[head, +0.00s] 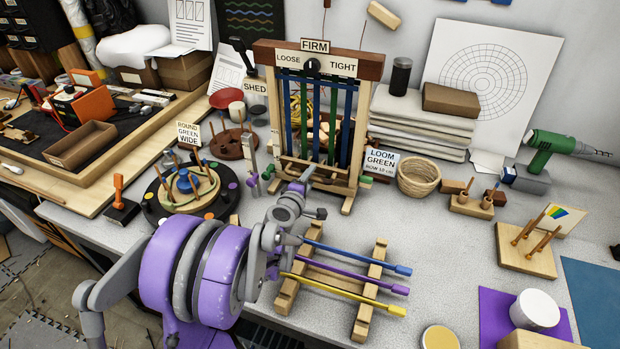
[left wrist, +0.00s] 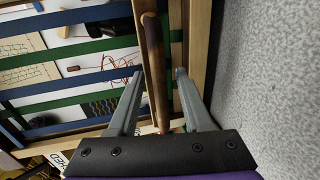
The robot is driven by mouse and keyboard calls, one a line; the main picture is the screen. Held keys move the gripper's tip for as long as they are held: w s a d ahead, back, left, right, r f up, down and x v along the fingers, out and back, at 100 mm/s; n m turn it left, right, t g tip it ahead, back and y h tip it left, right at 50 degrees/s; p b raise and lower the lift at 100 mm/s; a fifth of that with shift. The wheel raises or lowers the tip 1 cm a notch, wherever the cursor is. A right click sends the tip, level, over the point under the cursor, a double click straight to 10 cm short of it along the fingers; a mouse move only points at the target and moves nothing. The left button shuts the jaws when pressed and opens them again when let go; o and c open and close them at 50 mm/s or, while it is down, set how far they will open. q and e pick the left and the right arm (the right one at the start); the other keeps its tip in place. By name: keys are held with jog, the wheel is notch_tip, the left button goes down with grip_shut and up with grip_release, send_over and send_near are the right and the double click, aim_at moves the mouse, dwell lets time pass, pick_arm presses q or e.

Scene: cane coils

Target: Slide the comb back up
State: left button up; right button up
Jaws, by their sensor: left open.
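The upright wooden loom (head: 372,68) holds blue and green straps under a FIRM / LOOSE / TIGHT header. A wooden crossbar that looks like the comb (head: 325,170) lies low across the straps. My left gripper (head: 304,182) is at the loom's lower front, partly hidden by its own wrist. In the left wrist view the left gripper (left wrist: 159,73) is open, with a brown rounded bar (left wrist: 153,50), seemingly the comb's, between its fingers. A gap shows beside the bar, and I cannot tell whether either finger touches it. My right gripper is not in view.
A rack (head: 369,313) with blue, purple and yellow rods stands in front of the loom. A LOOM GREEN card (head: 381,163) and woven basket (head: 419,177) are to its right. A round peg board (head: 187,186) is to its left.

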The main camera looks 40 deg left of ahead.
pick_arm(q)
jog(key=shift+c, duration=0.3)
grip_shut()
dwell(1.2)
